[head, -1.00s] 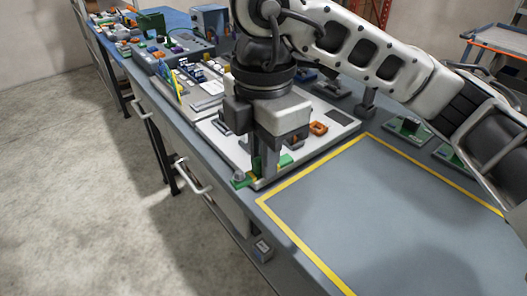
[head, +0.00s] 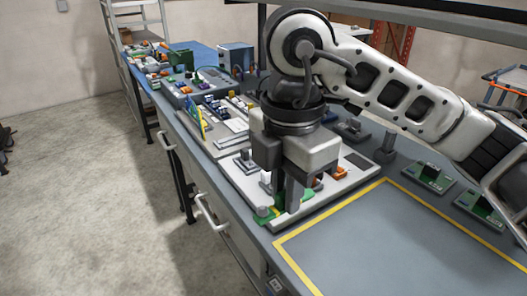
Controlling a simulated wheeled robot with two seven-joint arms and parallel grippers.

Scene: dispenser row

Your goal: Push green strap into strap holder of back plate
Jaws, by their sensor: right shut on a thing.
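The back plate (head: 345,190) is a pale flat board on the bench, carrying several small parts. My right gripper (head: 288,198) points down over its near corner. Its fingers are shut on the green strap (head: 272,215), a small green piece low at the plate's near corner. Green shows on both sides of the fingers, and they hide its middle. The strap holder is not clearly visible behind the gripper, so I cannot tell whether the strap is inside it. My left gripper is not in view.
A yellow-outlined area (head: 400,245) of the grey bench on the right is clear. Green boards with dark blocks (head: 430,175) lie beyond it. Grey trays of parts (head: 205,85) stand farther along the bench. Drawer handles (head: 210,212) stick out from the bench front.

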